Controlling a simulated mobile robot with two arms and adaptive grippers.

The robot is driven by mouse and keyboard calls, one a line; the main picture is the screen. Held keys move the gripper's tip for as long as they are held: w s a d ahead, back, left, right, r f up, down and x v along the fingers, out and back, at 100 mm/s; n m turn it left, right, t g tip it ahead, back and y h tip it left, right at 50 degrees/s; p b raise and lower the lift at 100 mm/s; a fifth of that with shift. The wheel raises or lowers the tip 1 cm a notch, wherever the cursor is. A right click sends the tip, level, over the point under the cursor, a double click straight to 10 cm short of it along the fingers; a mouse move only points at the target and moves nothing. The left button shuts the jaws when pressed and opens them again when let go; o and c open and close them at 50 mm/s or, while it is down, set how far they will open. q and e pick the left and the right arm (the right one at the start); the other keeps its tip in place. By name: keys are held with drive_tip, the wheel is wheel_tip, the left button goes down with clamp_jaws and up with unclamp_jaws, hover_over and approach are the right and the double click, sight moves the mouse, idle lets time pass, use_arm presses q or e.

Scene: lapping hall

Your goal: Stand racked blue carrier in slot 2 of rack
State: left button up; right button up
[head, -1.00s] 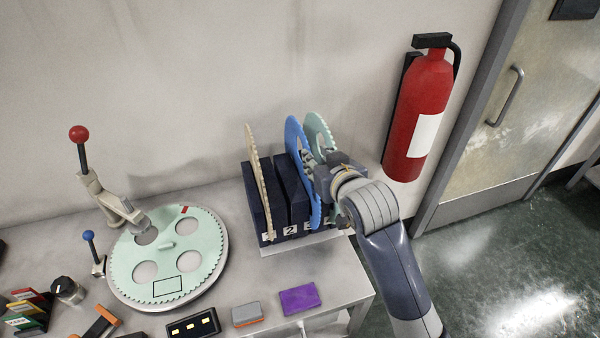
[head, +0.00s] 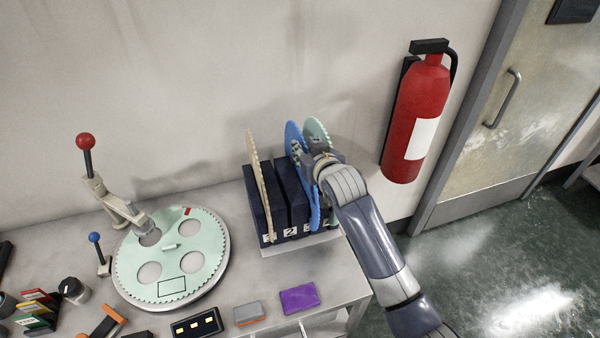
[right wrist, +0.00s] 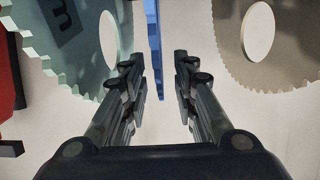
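The blue carrier (head: 292,133) stands upright in the dark blue rack (head: 256,200), right of the slot labelled 2 (head: 290,232). A beige carrier (head: 258,180) stands by label 1, and a pale green carrier (head: 317,128) stands right of the blue one. No carrier shows at slot 2. My right gripper (head: 307,156) is at the blue carrier's upper part and hides some of it. In the right wrist view its fingers (right wrist: 155,62) are apart. The blue carrier (right wrist: 153,35) shows edge-on in the gap, with clearance on both sides. My left gripper is not in view.
A pale green toothed disc (head: 205,255) lies on a round plate left of the rack, beside a red-knobbed lever (head: 86,142). A purple block (head: 298,298) and grey block (head: 250,314) lie in front. A fire extinguisher (head: 415,120) hangs right of the rack.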

drive_tip(key=shift+x, duration=1.05)
clamp_jaws()
drive_tip(key=shift+r, duration=0.15)
